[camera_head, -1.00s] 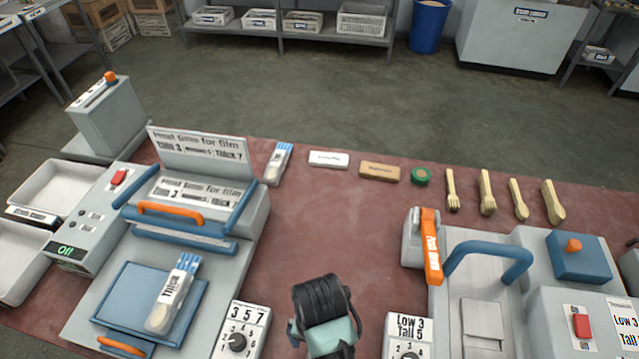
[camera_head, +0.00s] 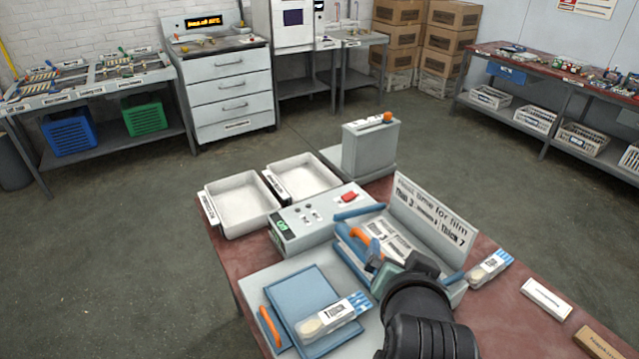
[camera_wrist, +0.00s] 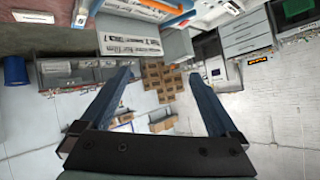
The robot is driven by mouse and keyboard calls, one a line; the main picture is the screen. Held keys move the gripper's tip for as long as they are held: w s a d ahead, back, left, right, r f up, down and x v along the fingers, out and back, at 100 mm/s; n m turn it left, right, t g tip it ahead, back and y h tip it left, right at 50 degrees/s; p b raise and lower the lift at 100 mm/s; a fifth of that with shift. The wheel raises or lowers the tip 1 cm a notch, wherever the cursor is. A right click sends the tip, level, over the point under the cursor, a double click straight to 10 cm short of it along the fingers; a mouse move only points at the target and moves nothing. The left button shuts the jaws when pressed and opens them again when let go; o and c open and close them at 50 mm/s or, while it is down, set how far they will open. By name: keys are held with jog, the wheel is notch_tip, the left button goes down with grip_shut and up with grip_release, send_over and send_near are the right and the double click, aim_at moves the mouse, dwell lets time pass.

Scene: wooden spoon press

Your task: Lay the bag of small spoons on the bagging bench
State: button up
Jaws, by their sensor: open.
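A clear bag with a pale spoon and blue-striped top (camera_head: 330,318) lies across the blue tray (camera_head: 297,300) of the sealing machine. A second similar bag (camera_head: 490,268) lies on the red-topped bench (camera_head: 507,305), right of the machine. I cannot tell from the labels which holds small spoons. My gripper (camera_head: 372,258) is over the machine, close to its orange handle (camera_head: 358,240); contact cannot be told. In the wrist view my gripper (camera_wrist: 160,76) is open, with nothing between its fingers. My arm hides part of the machine's front.
Two white trays (camera_head: 238,203) and a grey box with an orange knob (camera_head: 370,148) stand beyond the machine. A sign board (camera_head: 432,222) rises behind it. A white block (camera_head: 547,299) and a brown block (camera_head: 598,345) lie at the right. Open floor surrounds the bench.

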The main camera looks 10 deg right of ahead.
jog(key=w+a+r+n+t, duration=0.1)
jog(key=a+r+t, duration=0.2)
jog(key=r, duration=0.6)
jog(key=a+r+n+t, duration=0.2)
jog(key=a+r+t, duration=0.15)
jog(key=r, duration=0.45)
jog(key=w+a+r+n+t, duration=0.1)
jog(key=a+r+t, duration=0.2)
jog(key=r, duration=0.6)
jog(key=s+a+r+n+t+y, duration=0.2)
jog(key=s+a+r+t, duration=0.1)
jog(key=r, duration=0.5)
jog(key=s+a+r+n+t+y, duration=0.1)
jog(key=s+a+r+t+y, duration=0.1)
jog(key=s+a+r+t, duration=0.2)
jog(key=s+a+r, duration=0.1)
jog(key=s+r, duration=0.2)
jog(key=shift+s+r+n, duration=0.2)
jog(key=shift+r+n, duration=0.2)
jog(key=shift+d+f, duration=0.1)
jog(key=shift+f, duration=0.1)
